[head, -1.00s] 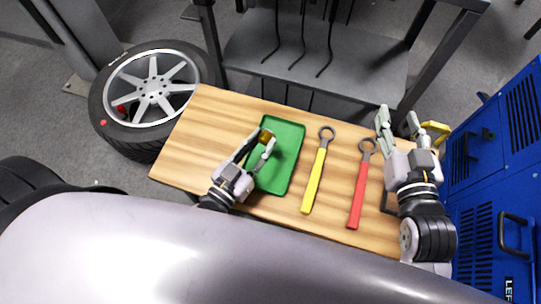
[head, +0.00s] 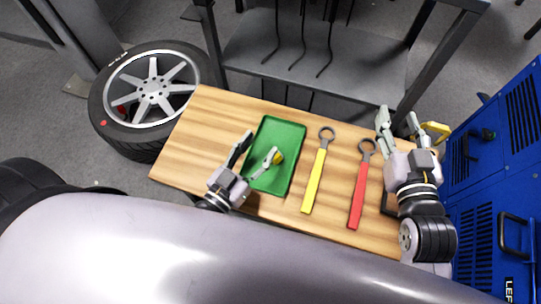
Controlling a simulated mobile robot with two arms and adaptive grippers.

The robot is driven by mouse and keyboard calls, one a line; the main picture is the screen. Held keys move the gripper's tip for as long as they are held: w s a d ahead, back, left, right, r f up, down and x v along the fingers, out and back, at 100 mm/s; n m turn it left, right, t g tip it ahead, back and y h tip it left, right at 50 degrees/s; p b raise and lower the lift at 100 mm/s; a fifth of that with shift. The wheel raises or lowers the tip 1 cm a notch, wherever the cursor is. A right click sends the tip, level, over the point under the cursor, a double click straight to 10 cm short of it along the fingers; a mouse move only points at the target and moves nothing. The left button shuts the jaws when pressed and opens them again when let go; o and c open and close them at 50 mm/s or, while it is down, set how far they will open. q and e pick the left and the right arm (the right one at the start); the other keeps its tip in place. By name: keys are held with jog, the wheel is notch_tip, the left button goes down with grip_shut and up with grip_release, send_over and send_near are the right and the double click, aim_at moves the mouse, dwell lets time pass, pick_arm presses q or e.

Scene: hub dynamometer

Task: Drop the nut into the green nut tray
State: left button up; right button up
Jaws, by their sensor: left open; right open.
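The green nut tray (head: 288,135) lies on the wooden table. A small yellow nut (head: 278,158) is inside the tray, right beside the tip of one finger of my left gripper. My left gripper (head: 260,147) is open over the tray's left part, its fingers spread wide with nothing between them. I cannot tell whether the finger touches the nut. My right gripper (head: 397,119) is open above the table's right end, its fingers pointing away to the back.
A yellow wrench (head: 315,180) and a red wrench (head: 358,195) lie on the wooden table (head: 200,130) right of the tray. A grey shelf (head: 310,65) stands behind, a wheel (head: 150,90) at the left, and a blue cabinet (head: 500,180) at the right.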

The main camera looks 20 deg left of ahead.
pick_arm(q)
jog(key=v, duration=1)
jog(key=shift+s, duration=0.25)
jog(key=shift+s+a, duration=0.1)
